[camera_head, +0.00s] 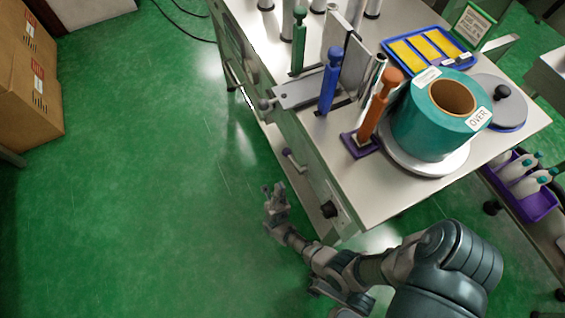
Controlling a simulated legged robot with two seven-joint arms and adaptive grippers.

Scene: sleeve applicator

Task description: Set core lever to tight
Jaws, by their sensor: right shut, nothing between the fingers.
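My right gripper (273,194) is shut and empty. It is beside the front side of the bench (385,200), below the top's edge. Several lever-like parts show, and I cannot read which one is the core lever. A small grey lever (292,161) sticks out of the bench side just above my right gripper, apart from it. Upright handles stand on the top: green (299,42), blue (329,82) and orange (379,102), the orange one on a purple base (357,146). No tight mark is legible. My left gripper is not in view.
A teal roll with a brown core (432,125) sits on a round plate near the bench's front corner. A black knob (329,209) is on the bench side. A blue tray (468,62) lies behind. Open green floor (130,180) is left; cardboard boxes (25,75) stand far left.

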